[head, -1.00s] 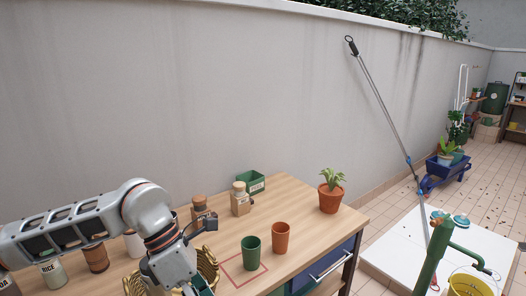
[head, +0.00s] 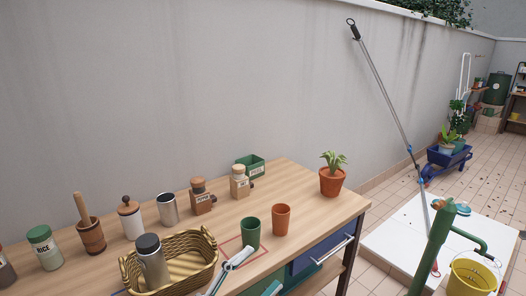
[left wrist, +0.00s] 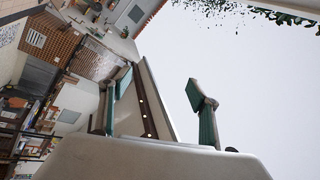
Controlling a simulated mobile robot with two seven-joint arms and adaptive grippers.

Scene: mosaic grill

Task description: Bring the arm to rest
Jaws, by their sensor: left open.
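In the head view, my left gripper (head: 257,271) shows at the bottom edge, low in front of the green cup. Its fingers are apart, with nothing between them. In the left wrist view, its two green-padded fingers (left wrist: 158,100) also stand well apart and empty. Most of my left arm is out of the head view. The green cup (head: 250,234) stands upright at the red square outline (head: 231,245) on the wooden table (head: 325,212). A terracotta-coloured cup (head: 281,219) stands upright just right of it. My right gripper is not in view.
A wicker basket (head: 190,270) holding a grey flask (head: 152,265) stands left of my gripper. Several jars and canisters line the table's back, with a potted plant (head: 332,181) at the right corner. A grey wall (head: 180,90) rises behind.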

